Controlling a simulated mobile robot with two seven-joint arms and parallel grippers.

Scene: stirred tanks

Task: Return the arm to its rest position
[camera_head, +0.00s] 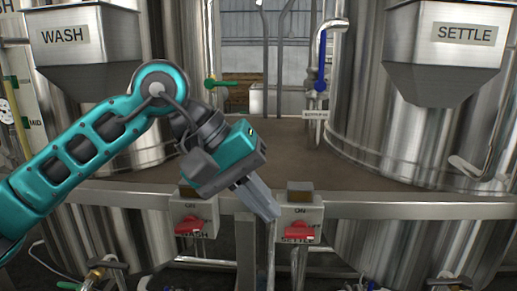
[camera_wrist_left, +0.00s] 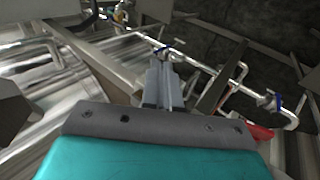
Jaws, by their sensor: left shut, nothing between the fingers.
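My left arm, teal and dark grey, comes in from the left in the head view and bends down at the wrist. My left gripper (camera_head: 268,212) is shut and empty, its grey fingers pointing down and right. In the head view it is in front of the rail, between the two switch boxes, close to the right one. In the left wrist view the shut fingers (camera_wrist_left: 163,88) point away over pipes and the floor. Whether it touches the right box I cannot tell. My right gripper is not in view.
A switch box with a red lever (camera_head: 188,227) stands left of the gripper and another with a red lever (camera_head: 299,231) right. The steel rail (camera_head: 370,207) runs across. WASH (camera_head: 88,45) and SETTLE (camera_head: 447,50) hoppers hang before steel tanks. A blue-handled valve (camera_head: 321,72) is at the back.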

